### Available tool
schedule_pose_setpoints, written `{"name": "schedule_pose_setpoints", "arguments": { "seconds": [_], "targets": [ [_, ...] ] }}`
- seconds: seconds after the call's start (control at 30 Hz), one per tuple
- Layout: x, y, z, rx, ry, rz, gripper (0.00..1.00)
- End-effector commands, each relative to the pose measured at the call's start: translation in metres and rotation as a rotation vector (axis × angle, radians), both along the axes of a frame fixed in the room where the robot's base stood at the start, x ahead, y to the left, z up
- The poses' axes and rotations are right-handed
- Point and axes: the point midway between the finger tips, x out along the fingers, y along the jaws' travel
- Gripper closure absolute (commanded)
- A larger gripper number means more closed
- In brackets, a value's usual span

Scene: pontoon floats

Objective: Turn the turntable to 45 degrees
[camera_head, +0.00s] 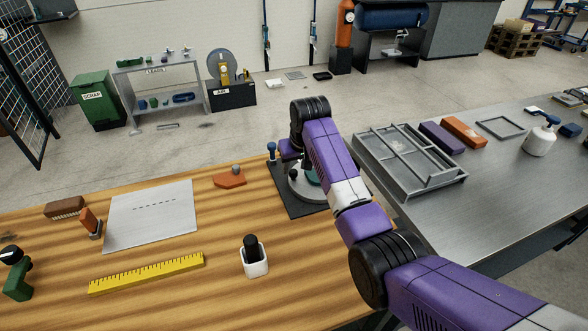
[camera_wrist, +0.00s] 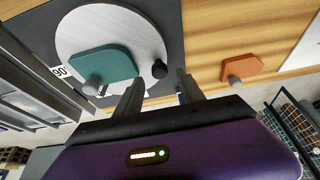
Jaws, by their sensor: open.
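The turntable is a pale grey disc on a dark square base at the wood bench's right end; its disc shows in the head view (camera_head: 299,193), partly hidden by my arm. In the wrist view the disc (camera_wrist: 135,28) carries a teal plate (camera_wrist: 103,62) with a grey knob and, near its rim, an upright black peg (camera_wrist: 160,69). A "90" mark (camera_wrist: 61,71) shows beside the disc on the left. My gripper (camera_wrist: 157,85) is open and empty, its fingers either side of the black peg in the picture; contact cannot be told.
A blue-topped post (camera_head: 272,150) stands at the base's far left corner. An orange block (camera_head: 230,179) with a grey knob lies left of the turntable. A grey metal frame fixture (camera_head: 385,185) sits close on the right. A white pot (camera_head: 256,263) with a black top stands nearer.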

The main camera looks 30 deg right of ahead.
Motion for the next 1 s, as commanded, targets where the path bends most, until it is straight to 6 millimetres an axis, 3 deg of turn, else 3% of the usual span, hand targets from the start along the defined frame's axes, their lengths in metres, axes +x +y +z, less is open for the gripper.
{"name": "schedule_pose_setpoints", "arguments": {
  "seconds": [0.3, 1.0],
  "targets": [
    [-0.015, 0.003, 0.038, 0.0, -0.002, 0.0, 0.54],
    [-0.013, 0.003, 0.045, -0.005, -0.021, 0.0, 0.54]
  ]
}}
